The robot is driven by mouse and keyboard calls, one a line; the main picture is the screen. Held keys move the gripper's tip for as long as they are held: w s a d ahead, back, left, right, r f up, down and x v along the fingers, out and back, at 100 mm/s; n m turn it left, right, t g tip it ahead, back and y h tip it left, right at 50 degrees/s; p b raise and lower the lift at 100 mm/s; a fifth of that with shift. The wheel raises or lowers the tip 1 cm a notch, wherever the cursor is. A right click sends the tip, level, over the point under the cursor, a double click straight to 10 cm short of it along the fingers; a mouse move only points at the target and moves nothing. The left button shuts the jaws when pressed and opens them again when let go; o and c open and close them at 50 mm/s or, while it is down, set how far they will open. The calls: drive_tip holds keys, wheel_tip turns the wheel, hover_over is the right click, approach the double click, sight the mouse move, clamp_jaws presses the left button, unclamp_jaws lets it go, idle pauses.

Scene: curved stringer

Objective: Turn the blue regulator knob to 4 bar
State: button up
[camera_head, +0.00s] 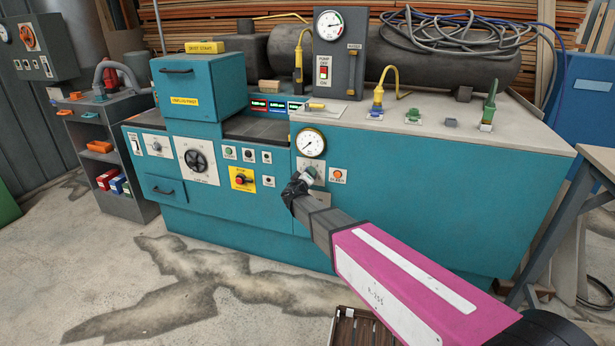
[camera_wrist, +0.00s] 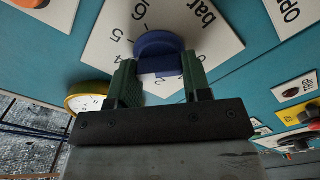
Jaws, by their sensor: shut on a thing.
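My gripper (camera_wrist: 160,72) is shut on the knob, one green finger on each side. I cannot tell where the knob's pointer stands. In the head view my gripper (camera_head: 299,184) reaches the teal machine's front and hides the knob. A brass-rimmed gauge (camera_head: 311,142) sits just above it; a yellow-rimmed gauge (camera_wrist: 88,98) shows in the wrist view. Its reading is too small to tell.
The teal machine (camera_head: 420,190) carries an orange button (camera_head: 338,175) right of the plate and a large black dial (camera_head: 196,160) to the left. A trestle (camera_head: 570,210) stands at the right. The stained floor in front is mostly clear.

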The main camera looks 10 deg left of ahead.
drive_tip(key=shift+f, duration=0.1)
drive_tip(key=o, duration=0.9)
drive_tip(key=shift+s, duration=0.15)
drive_tip(key=s, duration=1)
drive_tip(key=shift+s+a, duration=0.3)
drive_tip(key=shift+a, duration=0.05)
drive_tip(key=shift+d, duration=0.1)
